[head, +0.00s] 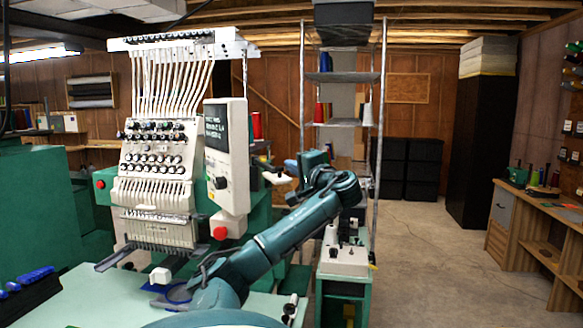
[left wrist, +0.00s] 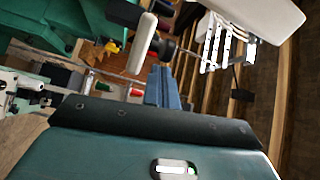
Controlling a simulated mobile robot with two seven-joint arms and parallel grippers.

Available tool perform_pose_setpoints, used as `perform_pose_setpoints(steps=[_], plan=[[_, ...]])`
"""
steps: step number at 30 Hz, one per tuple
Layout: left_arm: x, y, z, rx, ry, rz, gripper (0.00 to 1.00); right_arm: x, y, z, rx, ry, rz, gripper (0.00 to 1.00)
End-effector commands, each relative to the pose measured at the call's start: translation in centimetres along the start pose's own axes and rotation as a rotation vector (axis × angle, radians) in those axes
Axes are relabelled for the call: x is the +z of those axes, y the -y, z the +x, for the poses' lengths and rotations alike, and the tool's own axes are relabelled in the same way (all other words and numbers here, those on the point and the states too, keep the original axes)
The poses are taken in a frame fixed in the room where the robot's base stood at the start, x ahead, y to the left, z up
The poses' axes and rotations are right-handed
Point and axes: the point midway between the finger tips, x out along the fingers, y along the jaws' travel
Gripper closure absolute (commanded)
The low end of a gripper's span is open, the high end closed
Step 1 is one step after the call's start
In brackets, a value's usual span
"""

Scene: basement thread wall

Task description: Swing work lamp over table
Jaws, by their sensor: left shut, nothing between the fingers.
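A small white lamp-like head (head: 277,178) on a dark arm juts out at the right side of the embroidery machine (head: 155,165). In the left wrist view a long white piece (left wrist: 142,43) with a dark knob beside it looks like the same lamp. My left gripper (head: 292,167) is shut and empty, close to the lamp's right side. Its fingers (left wrist: 160,72) point at the knob in the left wrist view; I cannot tell whether they touch it. The pale green table (head: 90,300) lies in front of the machine, partly hidden by my left arm. My right gripper is out of view.
The machine's white control panel (head: 227,150) hangs just left of the lamp, with a red button below. A metal shelf rack (head: 343,78) with thread cones stands behind my gripper. A wooden bench (head: 540,215) is at the right. The concrete floor (head: 430,250) between is clear.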

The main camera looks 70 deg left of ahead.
Motion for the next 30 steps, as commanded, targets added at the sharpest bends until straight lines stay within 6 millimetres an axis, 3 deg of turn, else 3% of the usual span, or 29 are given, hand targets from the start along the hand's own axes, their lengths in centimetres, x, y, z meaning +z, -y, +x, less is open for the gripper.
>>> perform_pose_setpoints(steps=[18,22,30], plan=[[0.8,-0.3,-0.2,0.006,-0.01,-0.002,1.0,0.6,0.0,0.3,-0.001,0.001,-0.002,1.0],[1.6,-0.7,-0.2,0.024,-0.053,-0.006,1.0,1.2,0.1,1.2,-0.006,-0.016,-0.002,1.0],[3.3,0.1,0.0,0.025,-0.124,-0.009,1.0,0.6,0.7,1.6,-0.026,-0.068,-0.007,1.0]])
